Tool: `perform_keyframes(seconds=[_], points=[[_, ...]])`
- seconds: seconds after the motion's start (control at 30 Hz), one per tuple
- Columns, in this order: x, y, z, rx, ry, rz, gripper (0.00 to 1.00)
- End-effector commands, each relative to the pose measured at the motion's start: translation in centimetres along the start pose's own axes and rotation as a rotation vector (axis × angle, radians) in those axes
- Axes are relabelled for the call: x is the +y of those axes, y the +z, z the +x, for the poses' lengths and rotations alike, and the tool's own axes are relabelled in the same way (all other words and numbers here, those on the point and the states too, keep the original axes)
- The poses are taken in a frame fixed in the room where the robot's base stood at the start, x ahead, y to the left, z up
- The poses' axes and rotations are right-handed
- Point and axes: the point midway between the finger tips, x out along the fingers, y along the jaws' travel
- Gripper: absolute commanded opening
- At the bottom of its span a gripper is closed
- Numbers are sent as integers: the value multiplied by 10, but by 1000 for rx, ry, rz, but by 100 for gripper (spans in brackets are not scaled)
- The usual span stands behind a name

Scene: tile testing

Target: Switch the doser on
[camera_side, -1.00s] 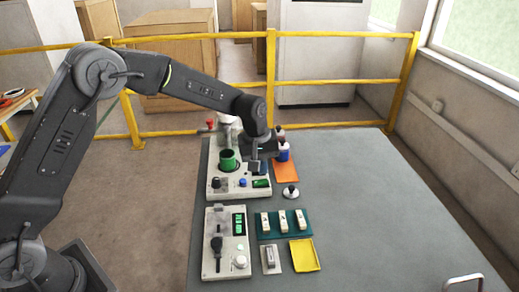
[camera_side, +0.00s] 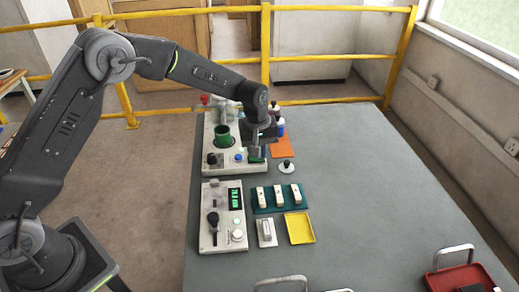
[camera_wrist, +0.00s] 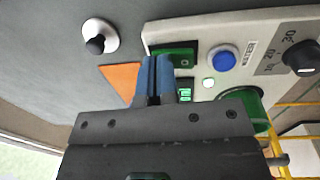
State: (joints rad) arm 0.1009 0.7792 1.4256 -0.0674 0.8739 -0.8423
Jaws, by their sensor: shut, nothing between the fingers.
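The doser is the light panel (camera_side: 213,168) with a green cup (camera_side: 222,136), a black knob (camera_side: 212,159), a blue button (camera_side: 238,157) and a green rocker switch (camera_side: 256,159). In the wrist view the green switch (camera_wrist: 183,57) shows an "O" mark and lies right at my fingertips, partly hidden by them. My gripper (camera_wrist: 157,62) is shut with nothing between its blue fingers; in the side view my gripper (camera_side: 257,154) is over the switch end of the panel. I cannot tell if the fingers touch the switch or which way it is tipped.
An orange mat (camera_side: 283,147) with bottles (camera_side: 278,125) and a small black-knobbed stand (camera_side: 287,166) are to the right. A second panel (camera_side: 223,220), a teal rack (camera_side: 277,199) and a yellow tray (camera_side: 299,228) are nearer. The table's right side is largely clear.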

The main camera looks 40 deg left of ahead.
Motion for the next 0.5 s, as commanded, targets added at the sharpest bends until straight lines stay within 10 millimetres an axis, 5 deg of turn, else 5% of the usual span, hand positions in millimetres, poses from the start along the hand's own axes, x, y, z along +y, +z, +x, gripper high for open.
perform_keyframes(seconds=[0.5], points=[[-18, 1, 0, -7, -11, -2, 0]])
